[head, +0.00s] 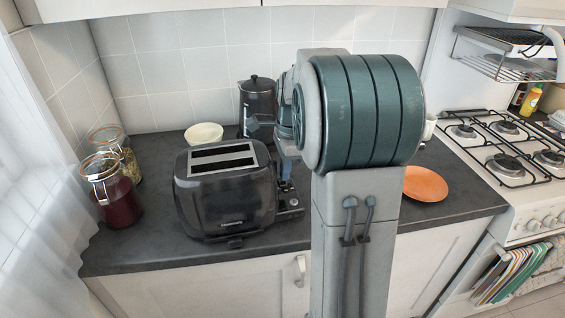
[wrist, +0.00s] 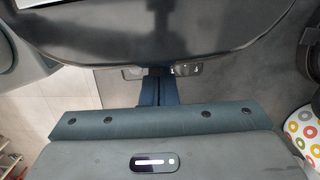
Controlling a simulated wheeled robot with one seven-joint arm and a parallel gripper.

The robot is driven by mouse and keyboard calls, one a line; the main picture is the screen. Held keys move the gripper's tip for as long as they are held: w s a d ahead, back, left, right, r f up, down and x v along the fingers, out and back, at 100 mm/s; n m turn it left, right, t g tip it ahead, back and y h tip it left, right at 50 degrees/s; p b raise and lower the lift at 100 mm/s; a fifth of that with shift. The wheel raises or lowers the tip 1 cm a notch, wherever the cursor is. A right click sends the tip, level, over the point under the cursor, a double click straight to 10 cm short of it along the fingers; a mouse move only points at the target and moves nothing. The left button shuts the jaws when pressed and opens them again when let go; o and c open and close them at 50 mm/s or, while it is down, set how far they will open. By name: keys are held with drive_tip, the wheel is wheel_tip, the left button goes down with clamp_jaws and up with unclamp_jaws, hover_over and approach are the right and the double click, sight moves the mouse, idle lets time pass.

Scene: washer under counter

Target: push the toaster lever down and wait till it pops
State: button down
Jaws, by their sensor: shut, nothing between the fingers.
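The black toaster (head: 225,205) stands on the counter, with two long slots on top; both slots look dark and no bread shows. In the wrist view its glossy dark body (wrist: 160,35) fills the top. My gripper (head: 287,183) is at the toaster's right end, fingers pointing down, partly hidden behind my arm. In the wrist view my gripper (wrist: 157,82) is shut and empty, its blue fingers close against the toaster's end. A small dark piece between two silvery parts shows at the fingertips; it may be the lever. I cannot tell its height or whether the fingers touch it.
Two glass jars (head: 113,190) stand left of the toaster. A cream bowl (head: 204,134) and a dark kettle-like vessel (head: 258,105) stand behind it. An orange plate (head: 425,184) lies right of my arm, and a gas stove (head: 505,150) is farther right.

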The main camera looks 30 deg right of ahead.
drive_tip(key=shift+s+d+r+p, duration=0.15)
drive_tip(key=shift+d+r+p, duration=0.3)
drive_tip(key=shift+d, duration=0.3)
drive_tip(key=shift+s+d+r+p, duration=0.15)
drive_tip(key=shift+d+r+p, duration=0.25)
drive_tip(key=shift+d, duration=0.35)
drive_tip(key=shift+f, duration=0.15)
wheel_tip(320, 180, up, 14)
drive_tip(key=d, duration=0.1)
drive_tip(key=shift+s+d, duration=0.15)
drive_tip(key=shift+f, duration=0.1)
drive_tip(key=s+a+f+n+t, duration=0.1)
drive_tip(key=s+a+f+n, duration=0.5)
drive_tip(key=s+a+n, duration=0.2)
drive_tip(key=s+a+f+n+t+h, duration=0.1)
drive_tip(key=s+a+f+n, duration=0.6)
drive_tip(key=n, duration=0.5)
drive_tip(key=s+a, duration=0.2)
drive_tip(key=s, duration=0.1)
drive_tip(key=shift+s+a+f+t, duration=0.15)
drive_tip(key=shift+a+t, duration=0.1)
drive_tip(key=shift+t, duration=0.15)
